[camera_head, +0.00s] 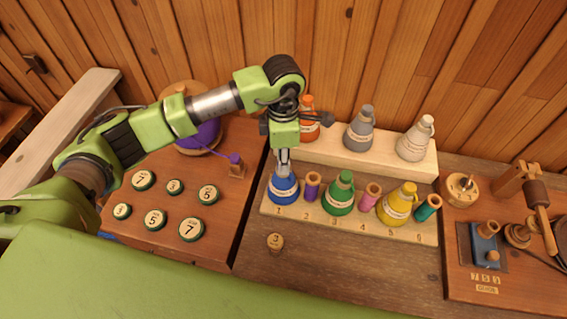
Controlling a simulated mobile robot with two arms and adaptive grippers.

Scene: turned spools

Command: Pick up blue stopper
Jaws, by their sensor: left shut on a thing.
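The blue stopper (283,192) is a round, bottle-like piece with a pale label band. It stands at the left end of the front row on the light wooden rack, by the number 1. My left gripper (284,164) points down from above and is shut on the top of the blue stopper. The fingers hide its neck. The blue stopper looks upright and at its place in the row; I cannot tell whether it is lifted. My right gripper is not in view.
A purple spool (312,185) stands close right of the blue stopper, then a green stopper (341,193), pink spool (370,196) and yellow stopper (397,203). Orange (309,128), grey (360,131) and white (413,141) stoppers stand behind.

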